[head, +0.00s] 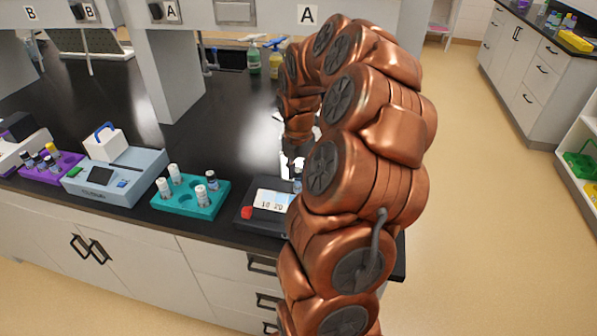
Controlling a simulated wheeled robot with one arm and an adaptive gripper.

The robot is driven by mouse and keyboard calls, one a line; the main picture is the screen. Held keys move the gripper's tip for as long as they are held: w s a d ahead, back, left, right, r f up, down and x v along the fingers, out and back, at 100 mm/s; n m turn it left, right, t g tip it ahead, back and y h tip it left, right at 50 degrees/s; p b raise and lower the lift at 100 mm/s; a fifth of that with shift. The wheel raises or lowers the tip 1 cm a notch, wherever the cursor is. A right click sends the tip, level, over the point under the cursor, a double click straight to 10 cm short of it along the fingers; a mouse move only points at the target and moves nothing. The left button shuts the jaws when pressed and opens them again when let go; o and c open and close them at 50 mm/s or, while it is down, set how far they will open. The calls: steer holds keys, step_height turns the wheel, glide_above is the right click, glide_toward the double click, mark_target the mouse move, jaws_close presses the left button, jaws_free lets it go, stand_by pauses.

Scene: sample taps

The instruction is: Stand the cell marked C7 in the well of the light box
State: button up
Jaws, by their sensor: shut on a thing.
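My gripper (293,166) shows as a small white and dark shape behind my copper-coloured arm, over the right end of the black bench. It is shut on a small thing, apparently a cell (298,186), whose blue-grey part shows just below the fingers. Its mark cannot be read, and my arm hides part of it. Directly below is a dark box (248,216) with a pale panel reading "10 20" and a red knob; its right side is hidden. A blue-grey instrument (140,179) with a screen and a white, blue-handled lid stands further left. I cannot tell which is the light box.
A purple rack (38,178) with several vials stands at far left. A grey post (172,75) rises behind. Green and yellow bottles stand at the back. The middle of the bench (225,125) is clear.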

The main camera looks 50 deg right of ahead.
steer(key=shift+f, duration=0.1)
steer(key=shift+f+b, duration=0.35)
steer(key=shift+f, duration=0.1)
steer(key=o, duration=1.6)
steer(key=shift+r, duration=0.15)
steer(key=shift+r+p, duration=1.3)
steer(key=shift+r, duration=2.05)
